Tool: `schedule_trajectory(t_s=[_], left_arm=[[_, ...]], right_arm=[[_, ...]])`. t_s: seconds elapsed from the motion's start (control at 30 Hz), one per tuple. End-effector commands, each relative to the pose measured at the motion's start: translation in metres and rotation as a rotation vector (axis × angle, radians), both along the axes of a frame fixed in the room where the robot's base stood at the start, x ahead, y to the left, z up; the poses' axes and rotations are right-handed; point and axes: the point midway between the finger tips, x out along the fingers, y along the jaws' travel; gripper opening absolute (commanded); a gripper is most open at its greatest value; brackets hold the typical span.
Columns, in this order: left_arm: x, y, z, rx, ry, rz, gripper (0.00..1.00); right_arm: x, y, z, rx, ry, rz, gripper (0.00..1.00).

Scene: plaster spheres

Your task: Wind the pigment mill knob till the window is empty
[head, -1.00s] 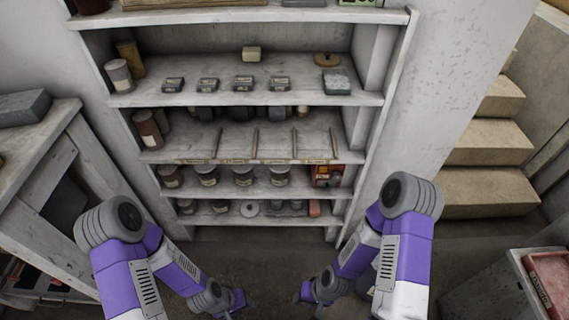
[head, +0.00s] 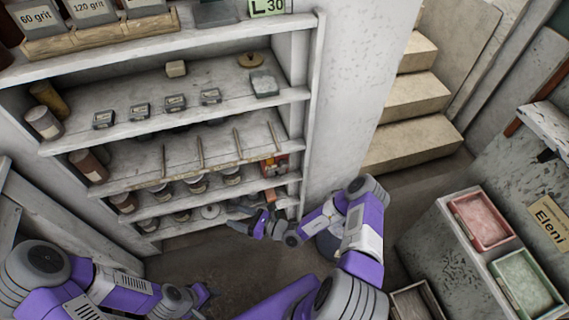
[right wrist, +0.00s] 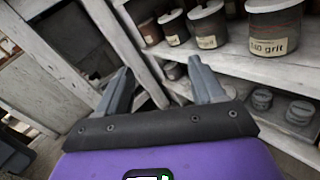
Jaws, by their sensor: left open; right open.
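A small red box-shaped thing (head: 281,163) stands at the right end of a lower shelf in the head view; it may be the pigment mill. Its knob and window are too small to make out. My right gripper (head: 238,212) is below and left of it, in front of the lowest shelf, open and empty. In the right wrist view its two fingers (right wrist: 160,88) are spread with nothing between them. My left gripper (head: 206,291) is open, low over the floor in front of the shelves, away from the red thing.
The white shelf unit (head: 307,110) holds several jars, including a grit jar (right wrist: 275,25) close to my right gripper. Steps (head: 405,145) rise at the right. Red (head: 482,220) and green (head: 525,283) trays sit at the lower right. The floor before the shelves is clear.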

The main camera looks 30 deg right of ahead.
Motion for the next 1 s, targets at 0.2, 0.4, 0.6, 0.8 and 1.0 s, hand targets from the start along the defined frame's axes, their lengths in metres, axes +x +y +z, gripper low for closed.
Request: schedule_trajectory(t_s=[0.2, 0.4, 0.6, 0.8, 1.0], left_arm=[[0.0, 0.0, 0.027, 0.0, 0.0, 0.0, 0.43], [0.0, 0.0, 0.033, 0.0, 0.0, 0.0, 0.43], [0.0, 0.0, 0.024, 0.0, 0.0, 0.0, 0.43], [0.0, 0.0, 0.014, 0.0, 0.0, 0.0, 0.43], [0.0, 0.0, 0.01, 0.0, 0.0, 0.0, 0.43]], right_arm=[[0.043, -0.154, -0.004, 0.17, 0.017, -0.684, 0.68], [0.035, -0.221, -0.016, 0.2, 0.023, -0.959, 0.68], [0.055, -0.234, -0.019, 0.202, 0.019, -0.987, 0.68], [0.086, -0.242, -0.019, 0.202, 0.02, -0.984, 0.68], [0.103, -0.246, -0.018, 0.202, 0.022, -0.982, 0.68]])
